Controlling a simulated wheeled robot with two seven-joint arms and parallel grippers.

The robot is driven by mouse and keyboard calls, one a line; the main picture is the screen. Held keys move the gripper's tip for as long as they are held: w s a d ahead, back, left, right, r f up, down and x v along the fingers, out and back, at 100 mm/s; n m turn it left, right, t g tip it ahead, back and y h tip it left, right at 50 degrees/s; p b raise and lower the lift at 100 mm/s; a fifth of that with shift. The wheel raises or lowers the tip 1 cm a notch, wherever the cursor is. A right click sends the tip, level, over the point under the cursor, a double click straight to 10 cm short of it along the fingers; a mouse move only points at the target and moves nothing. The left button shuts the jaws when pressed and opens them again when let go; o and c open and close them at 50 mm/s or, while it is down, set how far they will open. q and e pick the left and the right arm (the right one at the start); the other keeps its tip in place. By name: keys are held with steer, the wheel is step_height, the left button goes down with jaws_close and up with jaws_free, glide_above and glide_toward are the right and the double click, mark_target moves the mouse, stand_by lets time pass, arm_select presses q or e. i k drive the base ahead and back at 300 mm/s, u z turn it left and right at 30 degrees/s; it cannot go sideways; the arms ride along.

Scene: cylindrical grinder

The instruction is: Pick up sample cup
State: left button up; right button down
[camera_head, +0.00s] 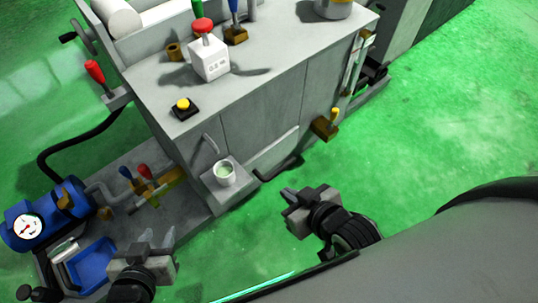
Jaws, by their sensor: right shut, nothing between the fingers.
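The sample cup (224,175) is a small white cup with a greenish inside. It stands upright on a small grey ledge (240,182) at the front of the grey machine. My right gripper (289,195) is to the right of the cup and apart from it, shut and empty, above the green floor. My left gripper (158,238) is below and left of the cup, with its two fingers apart and nothing seen between them.
The grinder body (240,110) rises behind the cup, with a red-topped white box (209,60) and a yellow button (184,106) on top. A blue motor with a gauge (30,226) and a blue tray (92,265) are at lower left. Green floor (440,120) is clear at right.

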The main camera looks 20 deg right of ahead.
mark_target(224, 170)
steer(key=z, duration=0.1)
steer(key=k, duration=0.5)
steer(key=z, duration=0.65)
steer(key=i, duration=0.7)
steer(key=u, duration=0.95)
steer(key=k, duration=0.5)
steer(key=z, duration=1.3)
steer(key=i, duration=0.7)
steer(key=u, duration=1.8)
